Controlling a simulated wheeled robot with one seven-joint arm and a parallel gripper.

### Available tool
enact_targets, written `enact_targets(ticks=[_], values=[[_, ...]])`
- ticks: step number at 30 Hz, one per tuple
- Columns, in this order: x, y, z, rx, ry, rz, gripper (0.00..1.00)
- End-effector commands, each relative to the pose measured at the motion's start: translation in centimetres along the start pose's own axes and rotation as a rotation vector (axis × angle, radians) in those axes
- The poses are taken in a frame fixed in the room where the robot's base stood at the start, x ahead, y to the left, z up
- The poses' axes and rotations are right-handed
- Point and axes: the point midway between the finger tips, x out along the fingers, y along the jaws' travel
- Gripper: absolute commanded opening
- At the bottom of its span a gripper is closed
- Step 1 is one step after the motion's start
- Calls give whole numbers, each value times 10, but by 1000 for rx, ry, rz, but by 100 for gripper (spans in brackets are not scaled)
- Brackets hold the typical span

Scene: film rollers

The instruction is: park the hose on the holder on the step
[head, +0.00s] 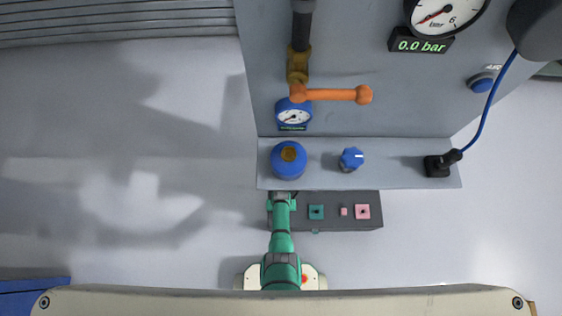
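A thin blue hose (490,108) runs from a dark grey body at the upper right down to the right end of the grey step (400,172). Its black end piece (453,156) lies at a black block (435,167) on the step, which looks like the holder. The two touch or overlap in this view; I cannot tell whether the end is seated. My green arm reaches up from the bottom, and my gripper (282,196) is at the step's front edge, left of centre, far from the hose. Its fingers are too small and hidden to read.
A blue canister (288,160) and a blue knob (351,159) stand on the step. An orange lever (335,95) and a blue gauge (293,115) are above. A dark box (335,222) with green and pink pieces lies below the step. Floor at left is clear.

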Motion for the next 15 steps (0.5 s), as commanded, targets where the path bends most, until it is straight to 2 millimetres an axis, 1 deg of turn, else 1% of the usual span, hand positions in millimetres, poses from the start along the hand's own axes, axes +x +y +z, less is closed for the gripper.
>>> enact_targets(ticks=[11, 12, 14, 15], values=[[7, 0, -1, 0, 0, 0, 0], [8, 0, 0, 0, -1, 0, 28], [8, 0, 0, 0, -1, 0, 43], [8, 0, 0, 0, 0, 0, 48]])
